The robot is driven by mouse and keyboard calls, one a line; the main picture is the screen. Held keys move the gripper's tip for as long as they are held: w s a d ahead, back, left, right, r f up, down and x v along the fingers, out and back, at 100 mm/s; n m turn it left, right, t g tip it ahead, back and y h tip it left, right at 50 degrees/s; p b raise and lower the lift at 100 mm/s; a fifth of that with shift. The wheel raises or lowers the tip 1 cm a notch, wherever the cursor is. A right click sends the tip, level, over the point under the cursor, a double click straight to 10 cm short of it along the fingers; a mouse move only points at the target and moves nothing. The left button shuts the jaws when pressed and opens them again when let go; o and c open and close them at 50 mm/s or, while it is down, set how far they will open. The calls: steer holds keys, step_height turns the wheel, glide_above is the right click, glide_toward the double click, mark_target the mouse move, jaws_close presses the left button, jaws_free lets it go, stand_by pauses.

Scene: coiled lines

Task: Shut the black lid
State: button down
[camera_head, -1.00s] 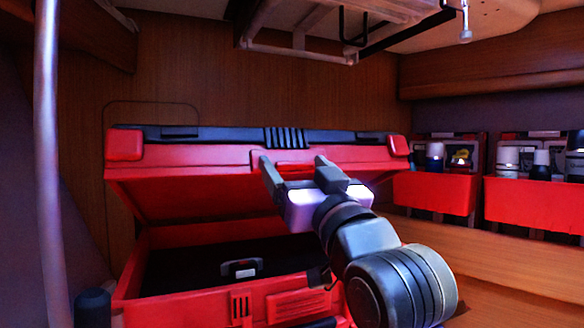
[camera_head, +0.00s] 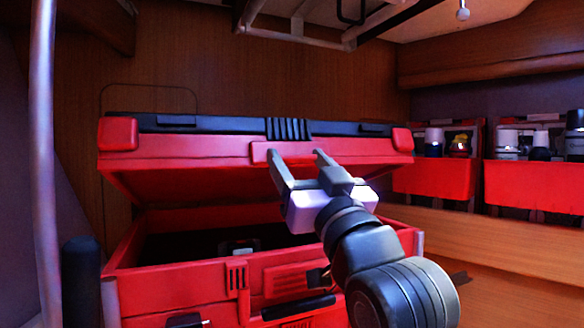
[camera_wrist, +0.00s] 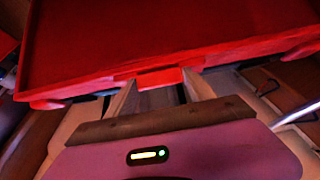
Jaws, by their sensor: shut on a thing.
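The lid, black on top with a red front (camera_head: 200,150), stands partly open above the red case (camera_head: 190,285). My gripper (camera_head: 296,156) is at the middle of the lid's front edge. Its fingers sit apart, shut on a red latch part there. In the wrist view, a red tab (camera_wrist: 160,78) on the lid edge lies between the fingertips, and the lid's broad red panel (camera_wrist: 140,35) fills the top. The exact finger contact is partly hidden. Inside the case a small dark handle with a pale part (camera_head: 240,247) shows in the shadowed opening.
Red bins (camera_head: 435,180) holding bottles stand along the right wall. A pale pole (camera_head: 45,150) rises at the left, with a dark post (camera_head: 80,280) near it. A metal frame (camera_head: 290,45) hangs overhead. A wooden ledge (camera_head: 500,250) runs at the right.

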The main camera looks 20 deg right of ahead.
mark_target(302, 265)
steer(key=f+t+b, duration=0.1)
steer(key=f+b, duration=0.3)
steer(key=b, duration=0.1)
steer(key=s+f+t+b, duration=0.1)
steer(key=f+b, duration=0.4)
steer(key=s+f+b, duration=0.1)
steer(key=f+b, duration=0.4)
steer(key=shift+s+a+f+t, duration=0.1)
steer(key=shift+f+t, duration=0.1)
steer(key=shift+t, duration=0.2)
steer(key=shift+f, duration=0.6)
steer(key=shift+c, duration=2.1)
jaws_free()
steer(key=shift+d, duration=0.3)
steer(key=shift+o, duration=0.3)
steer(key=shift+w+a+f, duration=0.1)
steer(key=shift+w+a, duration=0.15)
steer(key=shift+w, duration=0.05)
steer(key=shift+s+a+r, duration=0.2)
steer(key=shift+s, duration=0.4)
steer(key=b+v, duration=0.2)
steer(key=v, duration=0.5)
steer(key=shift+s+f, duration=0.25)
